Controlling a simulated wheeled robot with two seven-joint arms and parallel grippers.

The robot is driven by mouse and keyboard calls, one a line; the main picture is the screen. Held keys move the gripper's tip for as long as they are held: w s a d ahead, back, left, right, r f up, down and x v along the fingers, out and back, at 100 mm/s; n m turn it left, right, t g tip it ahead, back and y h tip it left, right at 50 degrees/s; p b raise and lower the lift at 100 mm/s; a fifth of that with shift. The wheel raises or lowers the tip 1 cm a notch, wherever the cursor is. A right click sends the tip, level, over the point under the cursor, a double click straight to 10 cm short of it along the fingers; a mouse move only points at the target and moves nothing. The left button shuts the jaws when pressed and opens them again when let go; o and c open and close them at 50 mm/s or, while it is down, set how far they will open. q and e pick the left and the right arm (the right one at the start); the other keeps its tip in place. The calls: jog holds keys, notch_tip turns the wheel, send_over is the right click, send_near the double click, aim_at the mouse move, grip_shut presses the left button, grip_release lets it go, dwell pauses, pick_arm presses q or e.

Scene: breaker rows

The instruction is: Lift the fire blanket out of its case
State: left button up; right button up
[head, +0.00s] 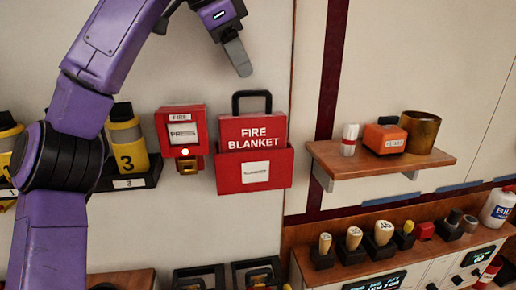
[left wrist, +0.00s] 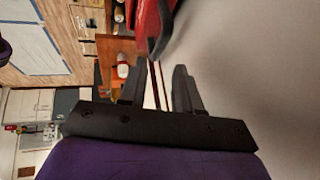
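The red fire blanket (head: 252,133) with a black handle (head: 252,93) stands upright in its red case (head: 279,170) on the wall. Its lettered upper part shows above the case rim; its lower part is hidden in the case. My left gripper (head: 240,62) hangs above the handle, apart from it in the head view. In the left wrist view, the two dark fingers of the left gripper (left wrist: 158,85) are spread with a gap and nothing between them. Red material (left wrist: 148,22), probably the blanket or case, shows beyond the fingertips. My right gripper is out of view.
A red fire alarm box (head: 182,130) with a lit lamp hangs just left of the case. A wooden shelf (head: 345,163) at right bears a white cylinder, an orange device and a brown cup. Yellow canisters (head: 127,140) stand at left. A console with several knobs lies below right.

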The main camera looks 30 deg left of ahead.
aim_at(249, 91)
pick_arm(q)
jog(key=x, duration=0.6)
jog(key=shift+a+f+p, duration=0.25)
jog(key=shift+f+p, duration=0.15)
jog(key=shift+d+r, duration=0.1)
grip_shut()
dwell(0.8)
